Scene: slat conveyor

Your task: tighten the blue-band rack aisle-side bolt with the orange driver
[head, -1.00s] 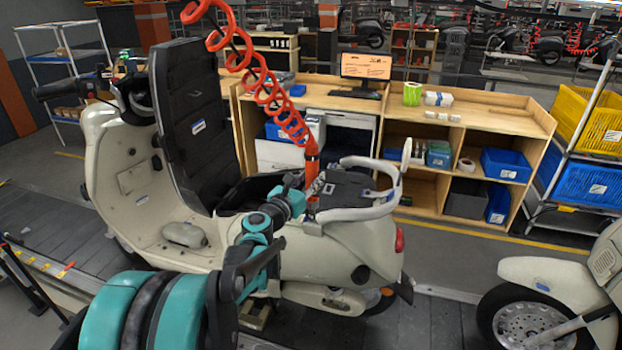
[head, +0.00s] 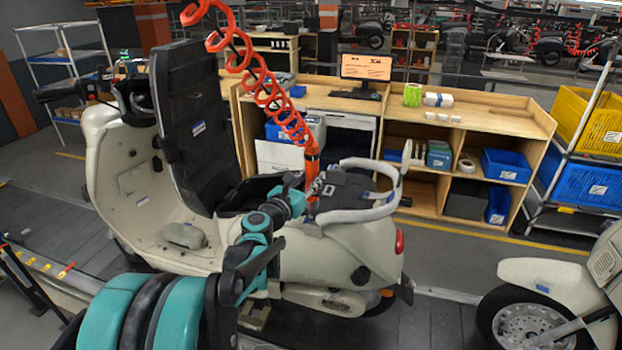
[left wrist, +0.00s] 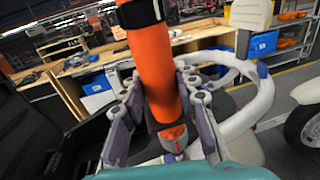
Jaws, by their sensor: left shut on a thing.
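The orange driver (head: 312,160) hangs upright from a coiled orange hose beside the cream scooter's rear deck. My left gripper (head: 314,188) is shut on its body. In the left wrist view the driver (left wrist: 154,70) stands between the two fingers (left wrist: 158,105), its lower tip pointing down. The pale tubular rear rack (head: 395,190) is just right of the driver. In the left wrist view the rack (left wrist: 262,100) shows a blue band (left wrist: 262,70) on its tube. The aisle-side bolt is too small or hidden to make out. My right gripper is not in view.
The scooter's black seat panel (head: 190,125) stands raised left of the driver. A wooden workbench (head: 480,118) with a monitor and blue bins is behind. A second scooter (head: 560,285) stands at the lower right. The floor between the scooters is clear.

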